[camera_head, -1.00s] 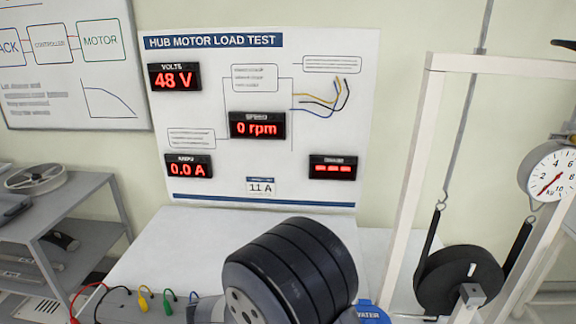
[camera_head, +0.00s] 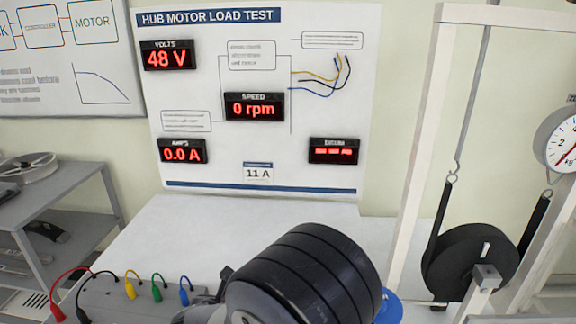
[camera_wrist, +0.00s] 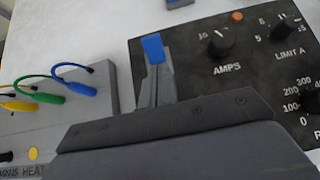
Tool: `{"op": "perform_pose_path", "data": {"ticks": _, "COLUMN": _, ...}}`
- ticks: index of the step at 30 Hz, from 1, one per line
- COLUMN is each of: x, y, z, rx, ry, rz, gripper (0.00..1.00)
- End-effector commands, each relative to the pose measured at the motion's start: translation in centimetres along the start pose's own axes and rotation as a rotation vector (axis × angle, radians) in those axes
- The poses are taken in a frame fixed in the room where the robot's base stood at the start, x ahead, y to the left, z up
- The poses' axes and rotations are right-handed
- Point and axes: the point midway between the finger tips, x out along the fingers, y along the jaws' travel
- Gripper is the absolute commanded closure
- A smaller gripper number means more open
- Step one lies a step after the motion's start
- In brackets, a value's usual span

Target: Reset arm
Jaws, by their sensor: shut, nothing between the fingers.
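My gripper (camera_wrist: 153,52) shows in the wrist view as narrow grey fingers with blue tips, close together with nothing between them. In the head view the thick black arm link (camera_head: 310,270) is mine and stands at the bottom centre. It hides part of the bench, and only a dark bit of the gripper end shows at its lower left.
Red, black, yellow, green and blue leads (camera_head: 130,288) plug into the grey box at lower left. A white frame (camera_head: 412,150) with a black pulley (camera_head: 465,262) and dial stands at right. The white bench (camera_head: 200,235) behind is clear.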

Motion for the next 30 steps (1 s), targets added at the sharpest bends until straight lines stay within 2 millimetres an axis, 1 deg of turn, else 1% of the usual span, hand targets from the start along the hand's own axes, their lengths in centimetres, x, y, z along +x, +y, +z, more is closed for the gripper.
{"op": "perform_pose_path", "data": {"ticks": 1, "x": 0.3, "y": 0.1, "z": -0.6, "rx": 0.000, "ry": -0.012, "rz": 0.001, "gripper": 1.00}}
{"op": "perform_pose_path", "data": {"ticks": 30, "x": 0.3, "y": 0.3, "z": -3.4, "rx": 0.025, "ry": -0.277, "rz": 0.023, "gripper": 1.00}}
